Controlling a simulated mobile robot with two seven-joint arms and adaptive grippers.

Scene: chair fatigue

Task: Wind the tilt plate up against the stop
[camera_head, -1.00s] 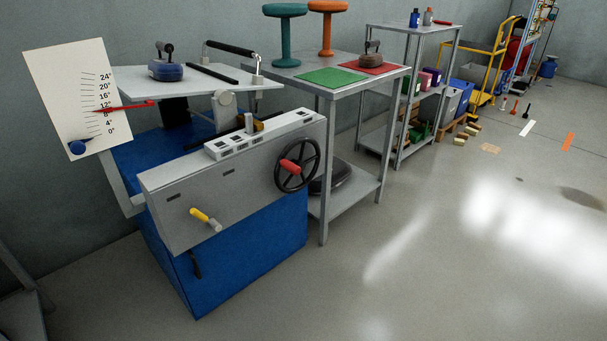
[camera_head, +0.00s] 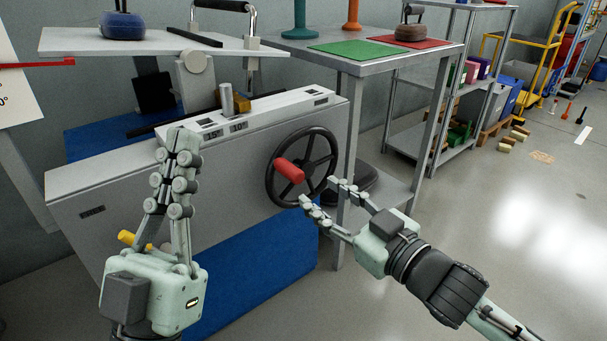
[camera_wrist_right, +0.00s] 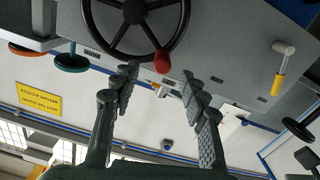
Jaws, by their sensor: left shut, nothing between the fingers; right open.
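The tilt plate (camera_head: 100,42) is a pale board over the grey machine, with a blue weight (camera_head: 122,24) on it. A red pointer (camera_head: 40,65) shows at the left edge. The black handwheel (camera_head: 275,190) on the machine's front has a red knob (camera_head: 289,170) on its left side. My right gripper (camera_head: 317,192) is open and empty, just below and right of the knob. In the right wrist view the knob (camera_wrist_right: 162,62) lies ahead of the open fingers (camera_wrist_right: 157,80), apart from them. My left gripper (camera_head: 182,135) is shut and empty, upright before the machine.
A silver peg (camera_head: 227,98) and a brass-coloured block (camera_head: 236,104) stand by the marked strip (camera_head: 265,115) on the machine. A yellow handle (camera_head: 128,239) is partly behind my left gripper. A side table with a green mat (camera_head: 345,48) stands right of the wheel.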

